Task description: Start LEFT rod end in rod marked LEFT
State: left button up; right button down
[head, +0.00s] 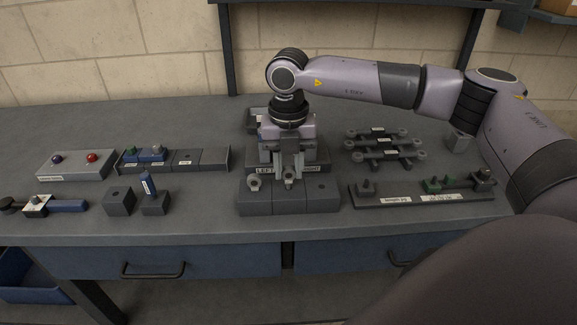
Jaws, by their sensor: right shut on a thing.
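My right gripper (288,180) points down over a dark grey three-section block (270,200) near the front of the bench. It is shut on a small grey piece, probably a rod end; the fingers hide most of it, and I cannot tell if it touches the block. Another grey rod end (253,183) sits on the block's left section. Behind the block is a dark holder (262,169) with a LEFT label at its left and a partly hidden label at its right. Several grey rods with round ends and white labels (384,144) lie on a rack at right; I cannot read their markings. My left gripper is out of view.
A button box with a red button (92,157) and a divided tray (208,158) stand at left. Two dark blocks (119,202) and a blue-handled tool (66,206) lie at front left. A labelled fixture plate (375,201) is at front right.

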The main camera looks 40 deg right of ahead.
jog(key=shift+r+p, duration=1.15)
jog(key=shift+r, duration=0.75)
jog(key=shift+f, duration=0.1)
